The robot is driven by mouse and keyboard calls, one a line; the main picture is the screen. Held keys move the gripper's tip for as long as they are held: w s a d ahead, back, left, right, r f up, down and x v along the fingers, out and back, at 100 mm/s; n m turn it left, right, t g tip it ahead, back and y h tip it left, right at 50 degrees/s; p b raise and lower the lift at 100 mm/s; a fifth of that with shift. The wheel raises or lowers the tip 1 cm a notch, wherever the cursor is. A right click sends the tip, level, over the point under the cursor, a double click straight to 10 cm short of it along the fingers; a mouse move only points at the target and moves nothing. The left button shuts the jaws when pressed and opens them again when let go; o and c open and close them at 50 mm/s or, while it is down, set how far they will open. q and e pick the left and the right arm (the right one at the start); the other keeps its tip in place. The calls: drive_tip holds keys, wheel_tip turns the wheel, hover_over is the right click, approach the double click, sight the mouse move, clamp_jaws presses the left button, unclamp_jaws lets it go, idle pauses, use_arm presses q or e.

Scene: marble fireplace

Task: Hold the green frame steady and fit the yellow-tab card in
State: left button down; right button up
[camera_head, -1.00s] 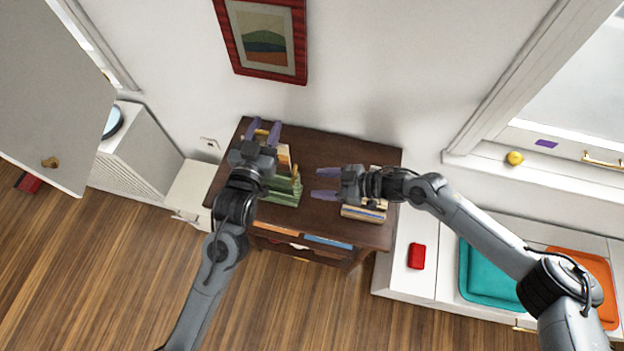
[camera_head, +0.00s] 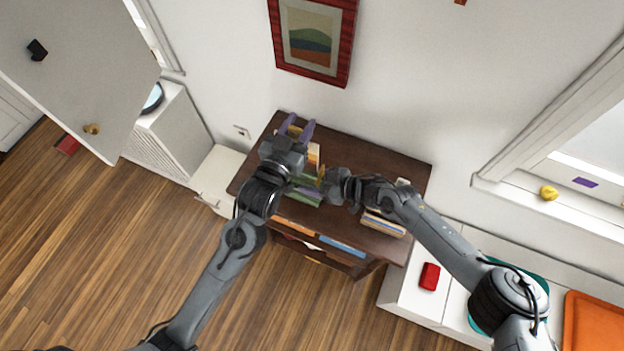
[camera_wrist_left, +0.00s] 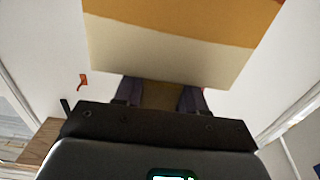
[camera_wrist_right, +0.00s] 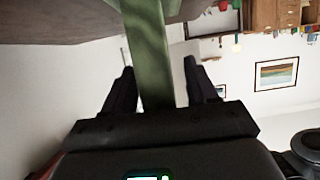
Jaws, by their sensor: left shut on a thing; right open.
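My left gripper (camera_head: 296,129) is shut on the yellow tab of the card (camera_head: 313,154), above the back left of the dark wooden cabinet. In the left wrist view the card (camera_wrist_left: 170,55) fills the top, orange above a cream band, with its tab between the fingers. The green frame (camera_head: 302,197) stands on the cabinet top, partly hidden by both arms. My right gripper (camera_head: 314,184) is open at the frame's right side. In the right wrist view a green bar of the frame (camera_wrist_right: 150,60) runs between its open fingers. Whether the card touches the frame is hidden.
The dark cabinet top (camera_head: 370,155) is clear at the back right. A stack of books (camera_head: 383,222) lies on its right front, partly under my right arm. A red framed picture (camera_head: 314,40) hangs above. A red object (camera_head: 429,276) sits on the white bench.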

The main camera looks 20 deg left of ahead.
idle(0.3)
clamp_jaws()
idle(1.4)
use_arm(q)
drive_tip(key=shift+f, duration=0.15)
wheel_tip(320, 180, down, 13)
idle(2.9)
idle(0.5)
drive_tip(key=shift+c, duration=0.5)
unclamp_jaws()
